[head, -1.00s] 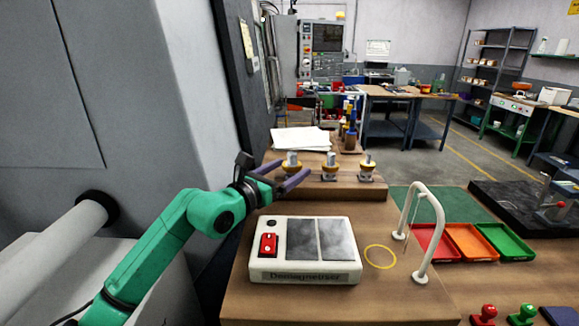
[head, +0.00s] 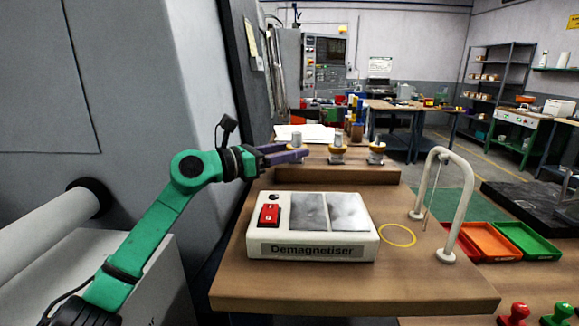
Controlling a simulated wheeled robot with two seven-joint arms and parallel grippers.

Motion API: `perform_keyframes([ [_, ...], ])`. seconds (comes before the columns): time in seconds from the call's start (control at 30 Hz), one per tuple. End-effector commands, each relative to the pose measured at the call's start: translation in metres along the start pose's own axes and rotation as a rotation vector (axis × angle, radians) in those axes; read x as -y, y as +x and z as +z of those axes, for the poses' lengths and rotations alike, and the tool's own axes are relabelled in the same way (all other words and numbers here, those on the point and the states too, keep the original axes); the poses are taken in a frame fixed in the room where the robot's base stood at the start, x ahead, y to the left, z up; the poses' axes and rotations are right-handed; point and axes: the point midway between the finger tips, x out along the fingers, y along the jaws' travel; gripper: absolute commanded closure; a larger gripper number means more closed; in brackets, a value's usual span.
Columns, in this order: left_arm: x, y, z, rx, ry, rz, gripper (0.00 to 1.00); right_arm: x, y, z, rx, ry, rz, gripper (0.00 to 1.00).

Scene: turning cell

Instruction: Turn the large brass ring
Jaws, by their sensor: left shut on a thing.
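Three tool holders with grey tops and brass-coloured rings stand in a row on a raised wooden block (head: 340,175). They are the left holder (head: 297,138), the middle holder (head: 337,152) and the right holder (head: 376,152). My left gripper (head: 296,153) reaches in from the left with purple fingers at the left holder. It is shut on that holder's brass ring (head: 293,147), which the fingers partly hide. The rings look similar in size at this distance. My right gripper is not in view.
A white demagnetiser (head: 313,225) stands in front of the block. To its right are a flat yellow circle (head: 397,235), a white arch (head: 458,205) and coloured trays (head: 490,241). Papers (head: 305,133) lie behind the holders. A grey machine wall borders the left.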

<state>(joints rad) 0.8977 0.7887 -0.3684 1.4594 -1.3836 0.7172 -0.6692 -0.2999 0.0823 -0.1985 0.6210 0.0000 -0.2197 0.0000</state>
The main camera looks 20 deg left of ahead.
Motion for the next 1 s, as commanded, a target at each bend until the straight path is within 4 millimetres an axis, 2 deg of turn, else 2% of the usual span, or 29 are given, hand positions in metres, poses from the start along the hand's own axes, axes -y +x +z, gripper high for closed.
perform_keyframes([
  [0.23, 0.001, 0.001, -0.003, -0.009, 0.0, -0.004, 0.97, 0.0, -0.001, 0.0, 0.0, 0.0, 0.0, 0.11],
  [0.27, 0.001, 0.001, -0.003, -0.009, 0.0, -0.004, 0.38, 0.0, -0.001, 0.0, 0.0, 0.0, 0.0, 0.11],
  [0.33, 0.001, 0.001, -0.003, -0.008, 0.0, -0.004, 0.11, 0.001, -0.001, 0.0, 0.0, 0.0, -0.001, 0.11],
  [0.8, 0.0, 0.001, 0.001, -0.003, 0.001, -0.002, 0.11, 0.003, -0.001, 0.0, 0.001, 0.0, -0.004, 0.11],
  [0.93, 0.0, 0.001, 0.015, -0.001, 0.003, -0.003, 0.11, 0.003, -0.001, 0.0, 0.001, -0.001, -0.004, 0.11],
  [1.0, 0.0, 0.0, 0.03, 0.001, 0.004, -0.001, 0.11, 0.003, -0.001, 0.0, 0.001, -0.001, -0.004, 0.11],
])
